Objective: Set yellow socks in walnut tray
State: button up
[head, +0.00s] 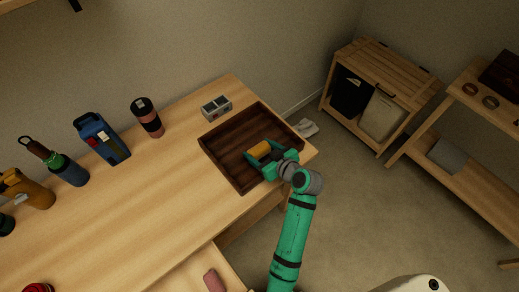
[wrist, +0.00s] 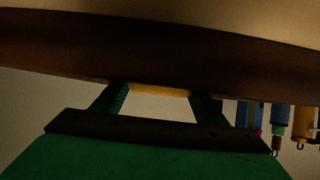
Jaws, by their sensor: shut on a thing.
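The yellow socks (head: 259,150) are a small yellow bundle between the fingers of my green gripper (head: 264,155). In the head view they are over the inside of the walnut tray (head: 225,133), a dark brown square tray at the right end of the wooden table. I cannot tell whether the socks touch the tray floor. In the wrist view the socks (wrist: 160,92) show as a yellow strip between the two fingertips, in front of a dark brown surface. My gripper is shut on the socks.
A grey divided box (head: 216,106) stands behind the tray. A dark and pink tumbler (head: 147,118), a blue carton-like bottle (head: 102,138) and several other bottles line the back of the table. The middle of the table is clear. An open drawer (head: 190,275) projects at the front.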

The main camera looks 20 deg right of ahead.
jog(key=o, duration=1.1)
jog(key=shift+f, duration=0.1)
jog(key=shift+r, duration=0.2)
jog(key=v, duration=1.2)
jog(key=shift+f, duration=0.1)
jog(key=shift+a, duration=0.1)
